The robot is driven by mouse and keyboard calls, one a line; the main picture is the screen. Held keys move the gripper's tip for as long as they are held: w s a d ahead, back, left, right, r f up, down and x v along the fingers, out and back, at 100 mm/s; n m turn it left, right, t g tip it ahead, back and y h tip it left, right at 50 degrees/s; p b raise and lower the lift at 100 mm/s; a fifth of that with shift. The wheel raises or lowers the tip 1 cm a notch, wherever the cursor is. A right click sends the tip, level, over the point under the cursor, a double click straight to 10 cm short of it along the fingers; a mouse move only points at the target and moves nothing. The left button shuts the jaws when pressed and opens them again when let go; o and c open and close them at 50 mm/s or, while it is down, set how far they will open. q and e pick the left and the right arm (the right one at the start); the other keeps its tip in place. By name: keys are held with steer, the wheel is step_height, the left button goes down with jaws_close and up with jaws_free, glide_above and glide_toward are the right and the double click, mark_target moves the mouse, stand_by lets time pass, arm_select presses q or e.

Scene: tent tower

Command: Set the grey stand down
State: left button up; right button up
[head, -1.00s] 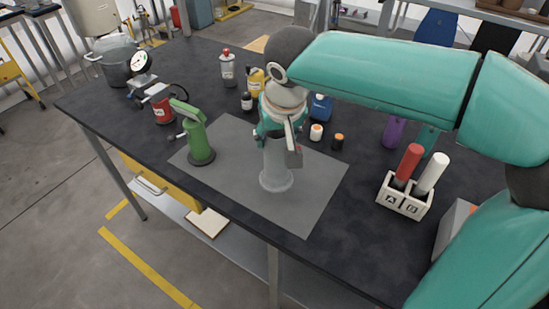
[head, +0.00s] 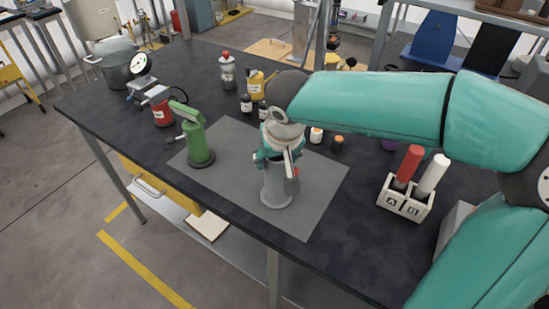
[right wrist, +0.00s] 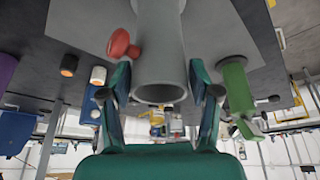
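The grey stand (head: 276,188) is an upright tube with a round foot, over the right part of the grey mat (head: 238,184). Its foot looks at or very near the mat; contact is hard to tell. My right gripper (head: 277,160) is around its upper part from above, with a finger on each side. The right wrist view shows the open tube end of the stand (right wrist: 160,75) between my fingers (right wrist: 160,88), with a red knob (right wrist: 122,44) at its side. The gripper hides part of the stand in the head view. My left gripper is not in view.
A green post (head: 197,142) stands left on the mat. A red can (head: 162,112) and several bottles stand behind. A white holder (head: 405,199) with red and white tubes stands to the right. The mat between the green post and the stand is clear.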

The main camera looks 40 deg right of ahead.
steer(key=shift+o, duration=0.9)
steer(key=shift+r, duration=0.1)
steer(key=shift+r, duration=0.2)
steer(key=v, duration=1.1)
steer(key=shift+s+r+p, duration=0.25)
steer(key=shift+p, duration=0.2)
steer(key=shift+r, duration=0.15)
